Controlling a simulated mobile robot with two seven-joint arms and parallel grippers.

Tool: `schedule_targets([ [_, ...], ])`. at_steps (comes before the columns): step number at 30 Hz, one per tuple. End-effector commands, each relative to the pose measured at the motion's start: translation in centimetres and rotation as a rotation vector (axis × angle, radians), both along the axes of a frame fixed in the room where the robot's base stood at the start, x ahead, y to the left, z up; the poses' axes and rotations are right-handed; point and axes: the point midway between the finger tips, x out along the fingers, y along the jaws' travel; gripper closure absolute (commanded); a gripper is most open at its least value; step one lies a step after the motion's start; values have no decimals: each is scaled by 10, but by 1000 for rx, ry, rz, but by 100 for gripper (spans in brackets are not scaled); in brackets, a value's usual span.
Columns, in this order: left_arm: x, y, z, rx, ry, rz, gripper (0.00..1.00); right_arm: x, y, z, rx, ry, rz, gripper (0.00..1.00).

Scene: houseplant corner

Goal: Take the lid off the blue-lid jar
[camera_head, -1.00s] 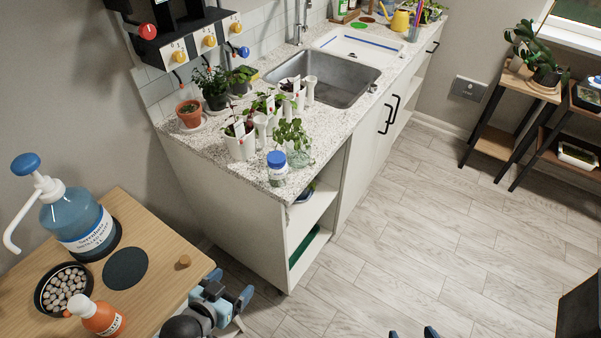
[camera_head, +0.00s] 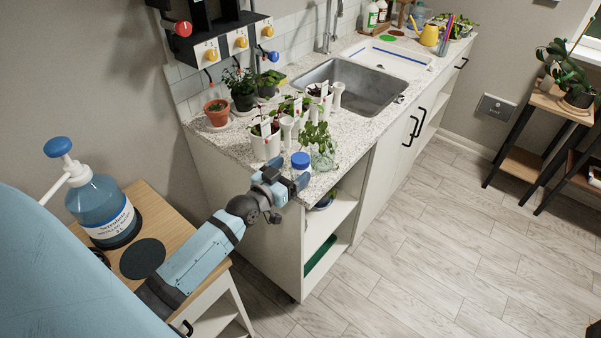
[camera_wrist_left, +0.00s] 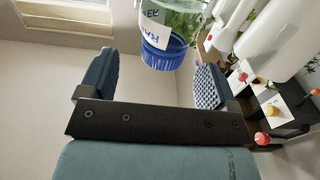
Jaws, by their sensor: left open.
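My left gripper (camera_head: 287,179) is open and empty at the counter edge, close to the jar. In the left wrist view, the jar appears upside down, its blue lid (camera_wrist_left: 163,55) lined up with the gap between the two open fingers (camera_wrist_left: 154,80). I cannot tell whether the lid is inside that gap or just beyond the tips. My right gripper is not in view.
White planters (camera_head: 265,146) and a glass vase with a leafy plant (camera_head: 320,158) stand close to the jar. The sink (camera_head: 358,86) lies farther back. A wooden side table (camera_head: 160,215) with a pump bottle (camera_head: 104,210) is at left.

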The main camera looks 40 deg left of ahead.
Motion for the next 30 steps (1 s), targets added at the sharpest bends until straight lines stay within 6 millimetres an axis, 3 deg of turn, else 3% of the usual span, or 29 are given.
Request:
schedule_targets([
  [9,44,1,0,0,0,0,17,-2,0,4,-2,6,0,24],
  [18,48,1,-1,1,1,0,17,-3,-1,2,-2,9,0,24],
  [25,48,1,-1,1,1,0,70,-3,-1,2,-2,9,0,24],
  [30,48,1,-1,1,0,0,73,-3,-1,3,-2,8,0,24],
])
